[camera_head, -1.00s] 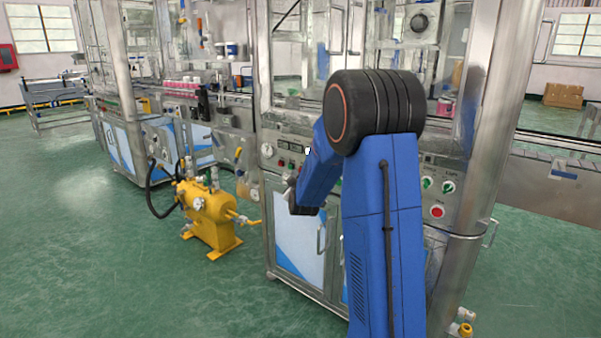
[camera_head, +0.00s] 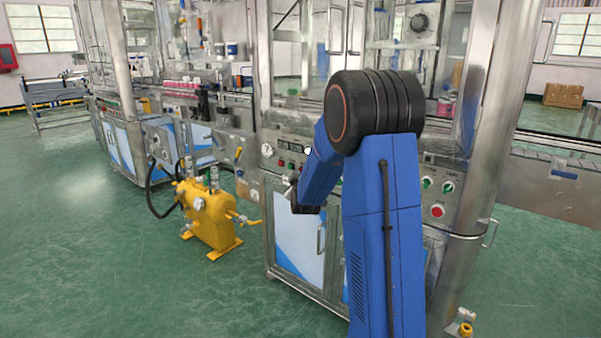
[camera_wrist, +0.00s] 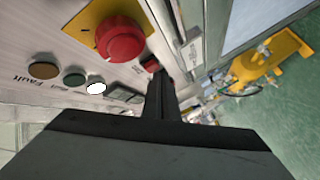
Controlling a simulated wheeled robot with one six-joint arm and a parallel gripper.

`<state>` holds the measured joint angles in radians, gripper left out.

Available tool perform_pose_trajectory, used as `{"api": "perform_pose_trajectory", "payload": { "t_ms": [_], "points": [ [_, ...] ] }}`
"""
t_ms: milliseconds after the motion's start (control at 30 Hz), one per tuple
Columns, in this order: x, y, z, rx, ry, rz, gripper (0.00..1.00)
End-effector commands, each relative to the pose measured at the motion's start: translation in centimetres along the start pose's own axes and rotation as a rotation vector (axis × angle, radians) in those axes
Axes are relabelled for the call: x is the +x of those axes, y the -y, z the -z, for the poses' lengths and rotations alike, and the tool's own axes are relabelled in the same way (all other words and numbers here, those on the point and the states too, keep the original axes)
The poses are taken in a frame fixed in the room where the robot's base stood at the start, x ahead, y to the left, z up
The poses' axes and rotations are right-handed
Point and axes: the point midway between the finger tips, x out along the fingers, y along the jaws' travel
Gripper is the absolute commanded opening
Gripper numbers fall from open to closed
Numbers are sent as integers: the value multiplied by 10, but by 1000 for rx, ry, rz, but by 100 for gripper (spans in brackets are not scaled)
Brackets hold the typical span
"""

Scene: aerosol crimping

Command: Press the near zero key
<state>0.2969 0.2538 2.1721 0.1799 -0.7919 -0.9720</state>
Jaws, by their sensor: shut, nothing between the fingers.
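My gripper (camera_wrist: 161,78) is shut and empty, its dark fingers reaching toward a grey control panel (camera_wrist: 70,18). A small red key (camera_wrist: 150,64) shows right beside the fingertips in the wrist view. I cannot tell whether the fingers touch it, or whether it is the near zero key; its label is not readable. Small dark displays (camera_wrist: 120,97) lie just left of the fingers. In the head view the panel (camera_head: 268,135) carries a dial, displays and small red and green keys, and my blue arm covers part of it.
A big red mushroom button (camera_wrist: 120,40) on a yellow plate (camera_wrist: 82,20) stands out close to the fingers. Round brown, green and white lamps line the panel at left. A yellow pump unit (camera_head: 211,218) stands on the green floor left of the machine.

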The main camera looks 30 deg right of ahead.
Motion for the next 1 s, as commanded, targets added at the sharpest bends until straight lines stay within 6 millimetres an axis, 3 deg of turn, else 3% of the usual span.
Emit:
{"api": "perform_pose_trajectory", "payload": {
  "t_ms": [1000],
  "points": [
    [5,-4,-4,-1,0,0,0]
  ]
}}
